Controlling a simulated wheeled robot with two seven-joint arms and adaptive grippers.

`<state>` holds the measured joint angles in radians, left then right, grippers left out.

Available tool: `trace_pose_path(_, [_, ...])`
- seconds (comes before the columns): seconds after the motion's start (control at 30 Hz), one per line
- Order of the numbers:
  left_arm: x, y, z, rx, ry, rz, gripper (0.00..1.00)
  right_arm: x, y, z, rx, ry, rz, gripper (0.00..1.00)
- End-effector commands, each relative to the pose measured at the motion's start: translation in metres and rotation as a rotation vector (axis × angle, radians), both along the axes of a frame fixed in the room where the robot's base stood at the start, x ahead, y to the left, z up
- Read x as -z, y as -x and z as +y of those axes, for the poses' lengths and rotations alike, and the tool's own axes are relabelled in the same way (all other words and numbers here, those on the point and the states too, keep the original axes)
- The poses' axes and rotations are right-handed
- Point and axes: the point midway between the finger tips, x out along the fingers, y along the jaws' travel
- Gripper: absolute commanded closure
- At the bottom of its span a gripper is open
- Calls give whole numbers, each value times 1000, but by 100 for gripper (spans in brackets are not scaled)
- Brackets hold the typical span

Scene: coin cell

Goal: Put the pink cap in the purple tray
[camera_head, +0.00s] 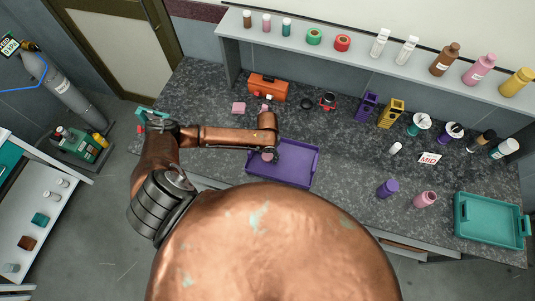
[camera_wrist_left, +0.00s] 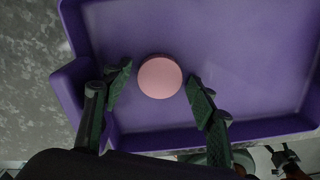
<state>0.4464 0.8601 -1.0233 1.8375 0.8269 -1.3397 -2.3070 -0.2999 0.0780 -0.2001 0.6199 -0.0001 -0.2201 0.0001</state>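The pink cap (camera_wrist_left: 160,77), a flat round disc, shows in the left wrist view against the floor of the purple tray (camera_wrist_left: 235,50), near one wall. In the head view the cap (camera_head: 268,155) is at the left part of the tray (camera_head: 297,178). My left gripper (camera_wrist_left: 160,84) is over the tray with its fingers on either side of the cap. Narrow gaps show between both fingertips and the cap, so it is open. In the head view the left gripper (camera_head: 272,152) is partly hidden by its own arm. My right gripper does not show in the head view; a dark gripper-like part (camera_wrist_left: 285,158) shows small in the wrist view.
A purple jar (camera_head: 388,188), a pink bottle (camera_head: 425,200) and a teal tray (camera_head: 490,219) are at right.

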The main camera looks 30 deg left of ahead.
Motion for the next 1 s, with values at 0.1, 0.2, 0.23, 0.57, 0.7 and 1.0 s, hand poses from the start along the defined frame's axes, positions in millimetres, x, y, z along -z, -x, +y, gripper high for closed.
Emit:
trace_pose_path(0.1, [0,0,0,0,0,0,45,0,0,0,0,0,0,40])
trace_pose_path(0.2, [0,0,0,0,0,0,45,0,0,0,0,0,0,40])
trace_pose_path(0.23, [0,0,0,0,0,0,45,0,0,0,0,0,0,40])
trace_pose_path(0.57, [-41,-2,1,1,-1,-4,45,1,0,0,0,0,0,40])
trace_pose_path(0.7, [-71,-2,0,2,0,-4,45,2,0,0,0,0,0,40])
trace_pose_path(1.0, [-116,-1,0,0,0,-1,45,4,1,-2,-1,2,1,40])
